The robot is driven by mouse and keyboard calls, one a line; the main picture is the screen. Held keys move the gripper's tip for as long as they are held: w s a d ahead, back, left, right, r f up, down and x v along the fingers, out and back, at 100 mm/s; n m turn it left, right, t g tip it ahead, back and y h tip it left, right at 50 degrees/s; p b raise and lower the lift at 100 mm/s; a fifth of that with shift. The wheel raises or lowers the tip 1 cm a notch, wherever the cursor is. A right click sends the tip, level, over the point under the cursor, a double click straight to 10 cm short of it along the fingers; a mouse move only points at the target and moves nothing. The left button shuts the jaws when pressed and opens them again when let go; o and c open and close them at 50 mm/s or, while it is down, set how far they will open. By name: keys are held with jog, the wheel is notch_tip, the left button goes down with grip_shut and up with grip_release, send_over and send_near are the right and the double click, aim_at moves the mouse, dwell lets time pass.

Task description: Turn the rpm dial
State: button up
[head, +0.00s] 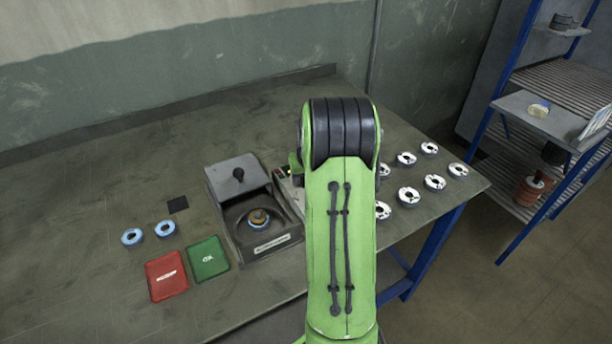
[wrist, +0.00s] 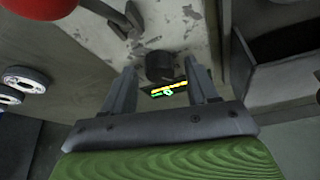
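The rpm dial (wrist: 160,66) is a short black round knob on a worn pale panel (wrist: 180,25) in the wrist view. A small lit display (wrist: 168,90) with yellow and green marks lies just below it. My gripper (wrist: 161,69) is open, with one finger on each side of the dial. A gap shows between the dial and each finger, and I cannot tell how close the tips are in depth. In the head view my green arm hides the dial and gripper; only a pale edge of the panel (head: 288,188) shows.
A grey test machine (head: 240,180) with a disc in it stands left of the panel. Red (head: 166,277) and green (head: 208,259) trays and two discs (head: 148,232) lie further left. Several discs (head: 407,196) lie right of my arm. A red knob (wrist: 40,6) is near the gripper.

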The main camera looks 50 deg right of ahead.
jog(key=p+v, duration=0.2)
jog(key=v, duration=1.3)
jog(key=shift+r+p, duration=0.35)
jog(key=shift+r, duration=0.05)
jog(key=shift+s, duration=0.15)
jog(key=s+a+r+n+t+y, duration=0.1)
jog(key=s+a+r+n, duration=0.15)
jog(key=a, duration=0.65)
jog(key=s+a+r+n, duration=0.1)
jog(key=a+r, duration=0.2)
jog(key=a, duration=0.6)
jog(key=s+a+f+n+y, duration=0.1)
jog(key=s+a+f+n, duration=0.1)
jog(key=s+a, duration=0.9)
jog(key=shift+s+a+n+t+y, duration=0.2)
jog(key=shift+s+n+t+y, duration=0.15)
jog(key=shift+n, duration=0.2)
